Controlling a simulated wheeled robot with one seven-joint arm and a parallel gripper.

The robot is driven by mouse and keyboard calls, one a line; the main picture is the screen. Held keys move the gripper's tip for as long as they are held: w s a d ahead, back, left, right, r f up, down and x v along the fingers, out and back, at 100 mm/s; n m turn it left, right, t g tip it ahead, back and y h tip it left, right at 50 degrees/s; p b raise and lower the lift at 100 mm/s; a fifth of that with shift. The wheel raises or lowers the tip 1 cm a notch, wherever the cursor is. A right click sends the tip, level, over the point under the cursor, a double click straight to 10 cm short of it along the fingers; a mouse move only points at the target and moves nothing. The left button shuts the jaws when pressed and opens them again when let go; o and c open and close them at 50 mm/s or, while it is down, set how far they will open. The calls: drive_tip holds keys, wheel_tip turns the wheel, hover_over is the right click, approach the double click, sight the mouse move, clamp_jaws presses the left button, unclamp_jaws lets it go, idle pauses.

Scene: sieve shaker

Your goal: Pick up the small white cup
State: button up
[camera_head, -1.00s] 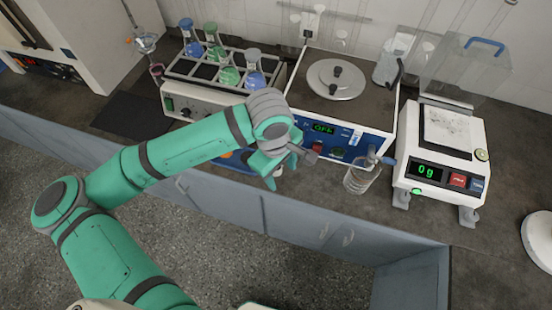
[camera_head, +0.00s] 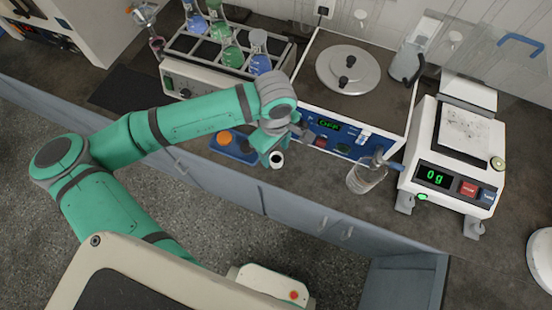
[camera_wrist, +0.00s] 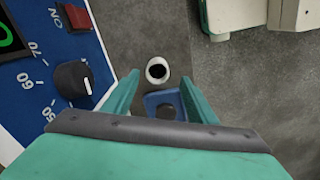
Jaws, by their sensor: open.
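The small white cup (camera_head: 276,159) has a dark inside and stands upright on the counter, near its front edge. In the wrist view the cup (camera_wrist: 157,70) lies ahead, between the lines of my two fingers and beyond their tips. My gripper (camera_head: 270,150) is beside the cup in the head view, partly over its surroundings. I cannot tell the exact gap from the fingertips to the cup.
A blue tray (camera_head: 238,153) with an orange item sits left of the cup; its edge also shows in the wrist view (camera_wrist: 154,99). The blue-fronted heater (camera_head: 325,140) stands behind. A glass beaker (camera_head: 366,178) and the scale (camera_head: 447,180) are to the right.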

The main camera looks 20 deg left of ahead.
sight(276, 158)
drive_tip(key=shift+w+d+f, duration=0.1)
drive_tip(key=shift+f, duration=1.25)
drive_tip(key=shift+w+f, duration=0.1)
drive_tip(key=shift+f, duration=1.25)
drive_tip(key=c, duration=1.1)
